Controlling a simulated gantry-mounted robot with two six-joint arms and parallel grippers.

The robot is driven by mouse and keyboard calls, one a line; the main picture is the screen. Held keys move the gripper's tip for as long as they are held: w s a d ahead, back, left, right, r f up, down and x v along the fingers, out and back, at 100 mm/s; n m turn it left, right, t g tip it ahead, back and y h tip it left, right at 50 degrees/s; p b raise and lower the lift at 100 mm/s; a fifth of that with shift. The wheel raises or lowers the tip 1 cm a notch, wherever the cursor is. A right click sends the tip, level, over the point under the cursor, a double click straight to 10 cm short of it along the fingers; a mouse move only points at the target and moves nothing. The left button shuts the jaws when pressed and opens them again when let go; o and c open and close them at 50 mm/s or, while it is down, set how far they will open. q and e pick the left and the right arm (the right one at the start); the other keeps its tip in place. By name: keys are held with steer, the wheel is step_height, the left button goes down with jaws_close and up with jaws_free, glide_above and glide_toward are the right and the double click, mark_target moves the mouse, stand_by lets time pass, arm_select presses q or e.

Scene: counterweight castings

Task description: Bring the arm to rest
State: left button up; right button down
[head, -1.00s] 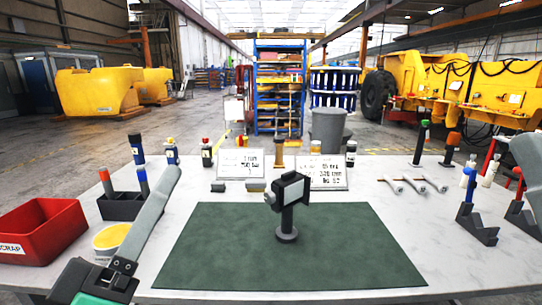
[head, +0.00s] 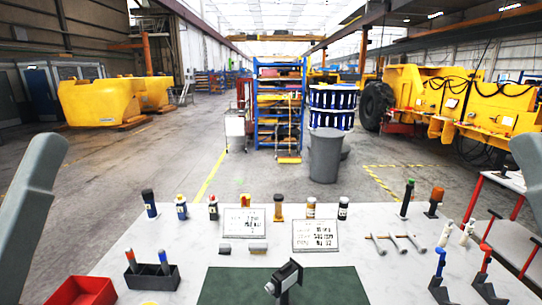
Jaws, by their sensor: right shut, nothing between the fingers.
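My left arm shows as a smooth grey link (head: 30,205) that slopes up from the lower left edge. My right arm shows as a smaller piece of grey link (head: 528,165) cut off by the right edge. No fingertips of either gripper show in the head view, and neither link touches anything on the bench that I can see. The white bench (head: 190,235) fills the lower part of the view. A green mat (head: 335,288) lies at its front middle, cut off below. A dark device with a pale face (head: 285,277) stands over the mat, its foot out of view.
A red bin (head: 82,291) and a dark holder (head: 150,277) stand at the left. Bottles and two sign plates (head: 316,236) line the back. Several hammer-like tools (head: 396,243) and blue and red stands (head: 484,280) are at the right. A grey barrel (head: 325,155) stands beyond the bench.

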step_height(320, 180, up, 23)
steer(key=p, duration=1.9)
steer(key=shift+f, duration=0.1)
